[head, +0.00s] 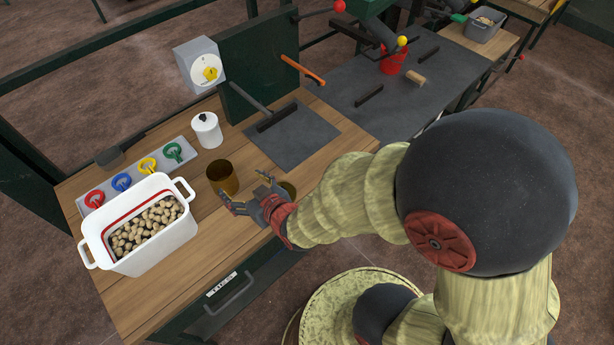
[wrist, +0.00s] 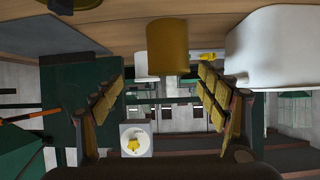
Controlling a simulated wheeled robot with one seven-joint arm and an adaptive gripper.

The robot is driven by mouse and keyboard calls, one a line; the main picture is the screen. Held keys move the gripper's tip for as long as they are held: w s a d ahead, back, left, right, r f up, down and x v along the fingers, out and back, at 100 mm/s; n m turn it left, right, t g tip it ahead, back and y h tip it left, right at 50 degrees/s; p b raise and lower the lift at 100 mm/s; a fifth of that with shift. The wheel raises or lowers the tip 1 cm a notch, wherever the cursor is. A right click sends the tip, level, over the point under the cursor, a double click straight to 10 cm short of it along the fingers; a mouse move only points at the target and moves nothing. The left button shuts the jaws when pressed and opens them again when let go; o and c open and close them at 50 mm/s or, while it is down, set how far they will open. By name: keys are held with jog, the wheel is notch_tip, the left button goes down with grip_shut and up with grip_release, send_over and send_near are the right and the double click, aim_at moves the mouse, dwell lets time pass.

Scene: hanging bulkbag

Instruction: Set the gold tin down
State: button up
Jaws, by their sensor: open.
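The gold tin (head: 223,177) stands upright on the wooden bench top, to the right of the white pot. My gripper (head: 246,190) is open and empty, low over the bench just right of the tin, with its fingers pointing towards it. In the wrist view, which looks upside down, the tin (wrist: 168,48) appears at the top middle, ahead of and between the spread fingers (wrist: 161,85). I see no finger clearly pressing on it. A small gold-green round thing (head: 289,188) is partly hidden behind my gripper.
A white two-handled pot (head: 150,245) of nuts stands left of the tin. Behind are a white lidded canister (head: 207,135), a rack with coloured rings (head: 122,182) and a dial box (head: 200,65). A dark mat (head: 290,140) lies to the right. Bare wood is in front.

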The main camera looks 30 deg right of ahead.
jog(key=s+d+r+m+g+h, duration=0.1)
jog(key=s+d+r+g, duration=0.1)
jog(key=s+d+r, duration=0.3)
jog(key=d+r+m+g+h, duration=0.1)
jog(key=d+r, duration=0.2)
jog(key=r, duration=0.5)
jog(key=s+d+r+g, duration=0.1)
jog(key=s+d+r, duration=0.1)
jog(key=s, duration=0.4)
jog(key=s+d+r+g+h, duration=0.1)
jog(key=s+d+r+g, duration=0.1)
jog(key=s+r, duration=0.2)
jog(key=s, duration=0.3)
jog(key=shift+s+d+r+m+g, duration=0.2)
jog(key=shift+m+g, duration=0.1)
jog(key=shift+m, duration=0.1)
